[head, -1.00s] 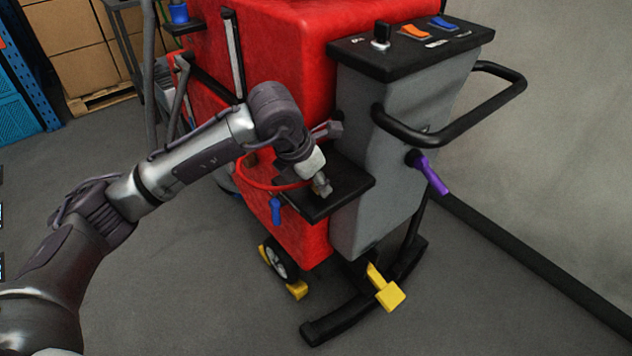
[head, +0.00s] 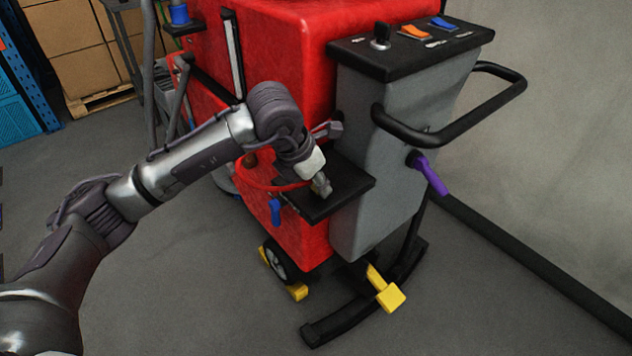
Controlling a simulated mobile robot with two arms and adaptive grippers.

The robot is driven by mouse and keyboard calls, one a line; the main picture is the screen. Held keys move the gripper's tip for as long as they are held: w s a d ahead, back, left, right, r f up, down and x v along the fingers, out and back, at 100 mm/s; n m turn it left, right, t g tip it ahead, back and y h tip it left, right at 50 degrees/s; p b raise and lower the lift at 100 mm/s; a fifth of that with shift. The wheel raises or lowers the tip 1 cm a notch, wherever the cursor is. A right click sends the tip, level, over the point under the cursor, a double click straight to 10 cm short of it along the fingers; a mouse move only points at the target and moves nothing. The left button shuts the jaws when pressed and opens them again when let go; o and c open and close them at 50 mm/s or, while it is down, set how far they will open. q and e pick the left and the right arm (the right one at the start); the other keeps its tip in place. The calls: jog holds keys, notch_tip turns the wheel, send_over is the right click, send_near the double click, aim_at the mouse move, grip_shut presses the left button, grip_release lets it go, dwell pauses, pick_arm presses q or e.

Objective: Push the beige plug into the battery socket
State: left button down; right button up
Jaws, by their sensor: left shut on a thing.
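My left gripper (head: 322,187) is low over the black shelf (head: 345,187) on the side of the red scrubber machine (head: 290,60). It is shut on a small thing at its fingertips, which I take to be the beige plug. The plug is mostly hidden by the fingers and too small to make out clearly. A red cable (head: 250,184) curves from the machine towards the fingertips. I cannot make out the battery socket, nor whether the plug touches anything. My right gripper is not in view.
A grey rear column (head: 385,150) with a black handle bar (head: 480,118) and a purple lever (head: 430,175) stands right of the shelf. A blue lever (head: 275,211) hangs below the shelf. A yellow pedal (head: 388,293) is near the floor.

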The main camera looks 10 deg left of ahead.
aim_at(314, 192)
pick_arm(q)
jog(key=f, duration=0.1)
jog(key=s+f, duration=0.1)
jog(key=f, duration=0.1)
jog(key=shift+s+g, duration=0.1)
jog(key=shift+g, duration=0.3)
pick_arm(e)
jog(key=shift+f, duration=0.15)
pick_arm(q)
jog(key=c, duration=1.1)
grip_release()
jog(key=shift+o, duration=1.3)
jog(key=shift+w+d+f, duration=0.15)
jog(key=shift+w+f, duration=0.05)
jog(key=shift+w, duration=0.1)
jog(key=shift+w+f, duration=0.15)
jog(key=shift+w, duration=0.1)
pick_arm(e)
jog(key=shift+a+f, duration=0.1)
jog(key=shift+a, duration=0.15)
pick_arm(q)
jog(key=o, duration=0.8)
jog(key=shift+a, duration=0.2)
jog(key=shift+o, duration=0.2)
jog(key=shift+s+a+r, duration=0.1)
jog(key=shift+a+r, duration=0.05)
jog(key=shift+r, duration=0.1)
jog(key=shift+d+r, duration=0.2)
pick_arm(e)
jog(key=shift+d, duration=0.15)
